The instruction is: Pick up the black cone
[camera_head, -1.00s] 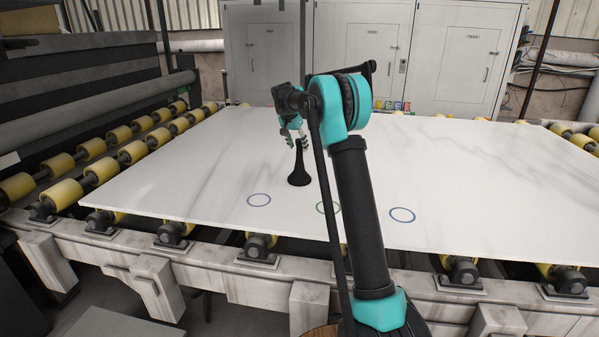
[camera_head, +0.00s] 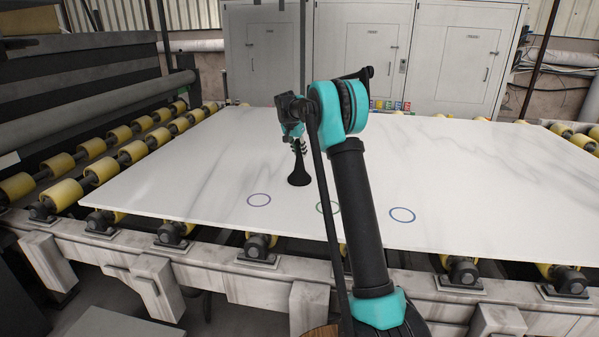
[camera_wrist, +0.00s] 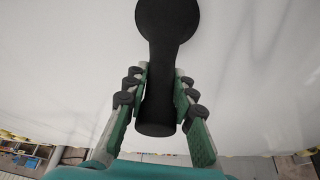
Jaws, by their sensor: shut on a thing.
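The black cone (camera_head: 299,172) stands upright on the white stone slab (camera_head: 420,165), its flared base down and its narrow stem up. My gripper (camera_head: 299,146) is at the upper stem from above, shut on it. In the wrist view the cone (camera_wrist: 158,75) runs between the two green and grey fingers of my gripper (camera_wrist: 161,95), with the dark pads against both sides of the stem. The cone's base appears to rest on the slab; I see no clear gap under it.
A blue-purple ring (camera_head: 259,200) lies left of the cone, a green ring (camera_head: 328,208) partly behind my arm, and a blue ring (camera_head: 402,215) further right. Small colored blocks (camera_head: 391,105) sit at the slab's far edge. Yellow rollers (camera_head: 132,151) border the slab.

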